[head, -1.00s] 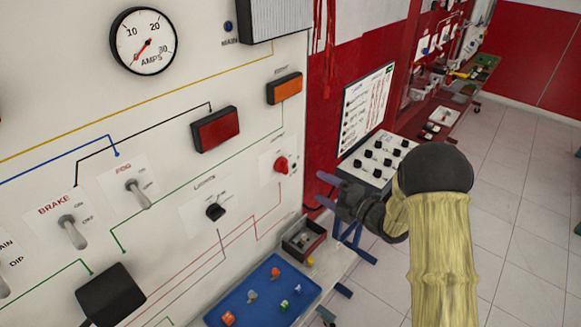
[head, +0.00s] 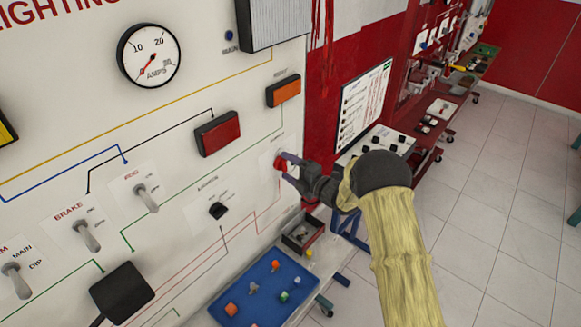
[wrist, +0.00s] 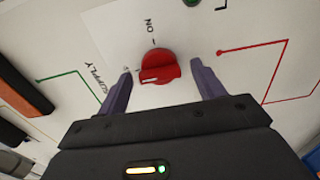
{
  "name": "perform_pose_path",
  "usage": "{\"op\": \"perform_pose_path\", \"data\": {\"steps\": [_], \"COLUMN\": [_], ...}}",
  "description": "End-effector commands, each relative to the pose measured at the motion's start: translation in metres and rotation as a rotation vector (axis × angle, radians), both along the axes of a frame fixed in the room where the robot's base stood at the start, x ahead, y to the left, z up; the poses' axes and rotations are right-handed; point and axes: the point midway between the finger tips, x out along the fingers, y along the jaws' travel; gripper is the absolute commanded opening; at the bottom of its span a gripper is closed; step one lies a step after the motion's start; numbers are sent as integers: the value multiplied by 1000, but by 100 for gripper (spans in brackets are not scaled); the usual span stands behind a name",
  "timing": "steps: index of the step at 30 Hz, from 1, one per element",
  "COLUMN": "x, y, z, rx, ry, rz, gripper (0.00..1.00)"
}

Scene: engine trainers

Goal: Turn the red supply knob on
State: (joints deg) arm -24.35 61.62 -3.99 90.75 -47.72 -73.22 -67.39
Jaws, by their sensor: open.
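The red supply knob (wrist: 158,66) is on the white panel, with the label SUPPLY to its left and ON above it in the wrist view. Its raised grip lies roughly crosswise, its pale mark toward the left, away from ON. My gripper (wrist: 161,69) is open, with one dark finger on each side of the knob and a visible gap at both. In the head view the knob (head: 279,164) is partly hidden by my gripper (head: 286,168). I cannot tell whether the fingertips reach the panel.
Below stand a blue tray (head: 245,302) with small coloured parts and an open box (head: 302,232). Tiled floor to the right is clear.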

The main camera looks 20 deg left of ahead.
Motion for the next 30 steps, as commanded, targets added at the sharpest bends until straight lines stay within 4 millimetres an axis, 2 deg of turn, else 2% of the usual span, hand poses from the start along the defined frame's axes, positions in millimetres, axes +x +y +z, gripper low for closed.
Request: {"op": "perform_pose_path", "data": {"steps": [3,9,10,22,30], "x": [0,1,1,2,3], "y": [0,-3,-3,-5,-6], "z": [0,0,0,-3,-5], "rx": [0,0,0,14,68], "ry": [0,0,0,41,169], "rz": [1,-3,-3,-7,-10], "gripper": [66,27,24,24,24]}}
